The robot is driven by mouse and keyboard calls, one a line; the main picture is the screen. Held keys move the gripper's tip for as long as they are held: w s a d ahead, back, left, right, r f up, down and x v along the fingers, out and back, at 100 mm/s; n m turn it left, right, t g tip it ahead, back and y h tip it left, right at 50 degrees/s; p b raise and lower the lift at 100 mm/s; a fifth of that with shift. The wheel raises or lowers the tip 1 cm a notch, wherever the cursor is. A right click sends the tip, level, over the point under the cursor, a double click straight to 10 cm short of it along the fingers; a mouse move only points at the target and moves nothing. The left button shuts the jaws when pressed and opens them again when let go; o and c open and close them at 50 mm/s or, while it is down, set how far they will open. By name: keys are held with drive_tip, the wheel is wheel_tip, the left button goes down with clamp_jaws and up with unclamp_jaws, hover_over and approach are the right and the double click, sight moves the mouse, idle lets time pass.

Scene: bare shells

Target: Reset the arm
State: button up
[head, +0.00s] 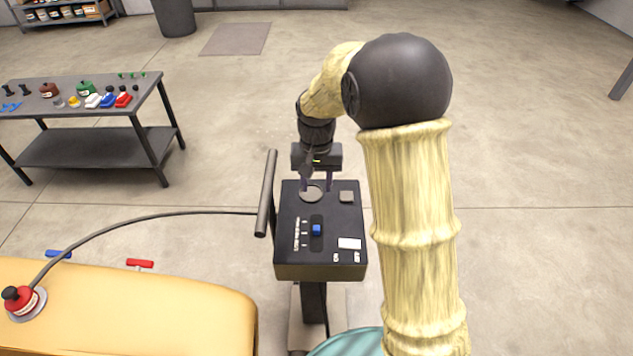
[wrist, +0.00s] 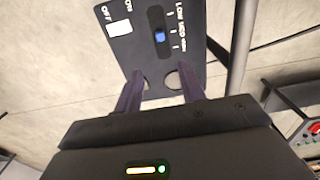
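My gripper (head: 318,181) is at the end of my arm, pointing down over the far end of a black control box (head: 290,250). In the wrist view, the two purple fingers of my gripper (wrist: 160,85) are spread apart with nothing between them. I cannot tell whether the fingertips touch the box.
A grey table (head: 90,150) with small coloured items stands at left. The floor at right is clear.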

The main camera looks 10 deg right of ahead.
idle(0.3)
drive_tip(key=s+d+t, duration=0.1)
drive_tip(key=s+d, duration=0.3)
drive_tip(key=s, duration=0.4)
drive_tip(key=s+d+n+t, duration=0.1)
drive_tip(key=s+d, duration=0.4)
drive_tip(key=s, duration=0.4)
drive_tip(key=shift+s+r+t, duration=0.3)
drive_tip(key=shift+r, duration=0.1)
